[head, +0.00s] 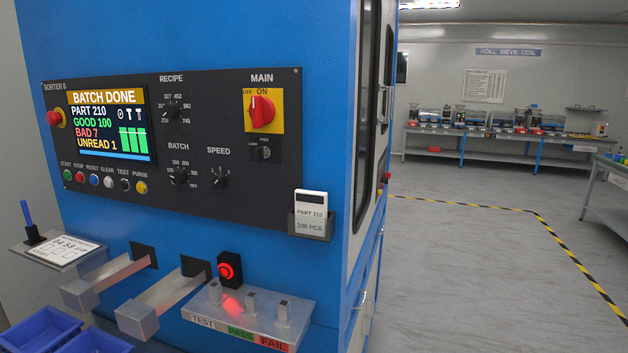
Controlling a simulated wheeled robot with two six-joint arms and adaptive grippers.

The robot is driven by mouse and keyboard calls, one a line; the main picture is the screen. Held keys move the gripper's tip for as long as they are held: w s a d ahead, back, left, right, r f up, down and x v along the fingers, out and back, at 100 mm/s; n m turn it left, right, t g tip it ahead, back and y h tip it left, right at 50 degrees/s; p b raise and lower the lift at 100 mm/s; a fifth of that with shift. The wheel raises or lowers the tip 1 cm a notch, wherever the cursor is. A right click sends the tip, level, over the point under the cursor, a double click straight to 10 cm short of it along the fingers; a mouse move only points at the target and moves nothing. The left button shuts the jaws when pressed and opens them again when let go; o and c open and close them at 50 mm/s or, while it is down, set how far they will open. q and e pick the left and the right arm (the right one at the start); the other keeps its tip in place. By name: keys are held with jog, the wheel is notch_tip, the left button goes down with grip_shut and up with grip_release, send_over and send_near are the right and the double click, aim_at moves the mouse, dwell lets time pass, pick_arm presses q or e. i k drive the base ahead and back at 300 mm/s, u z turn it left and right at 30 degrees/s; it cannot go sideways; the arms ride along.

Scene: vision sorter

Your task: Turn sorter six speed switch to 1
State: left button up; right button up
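The sorter 6 control panel (190,135) is a dark plate on the blue machine front. The speed switch (220,180) is a small black knob under the word SPEED, right of the batch knob (179,177). Its scale marks are small, and I cannot surely tell which number it points to. The lit screen (104,125) reads BATCH DONE, PART 210, GOOD 100, BAD 7, UNREAD 1. Neither of my grippers shows in the head view.
The red main switch (262,108) and recipe knob (173,110) are on the same panel. A card holder (311,222) sticks out at its lower right. Below are two metal chutes (150,300), a lit red button (227,270) and a test-part shelf (250,318). Open floor (470,260) lies right.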

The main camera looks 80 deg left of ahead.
aim_at(218, 182)
jog(key=i, duration=0.7)
jog(key=u, duration=3.45)
jog(key=i, duration=0.5)
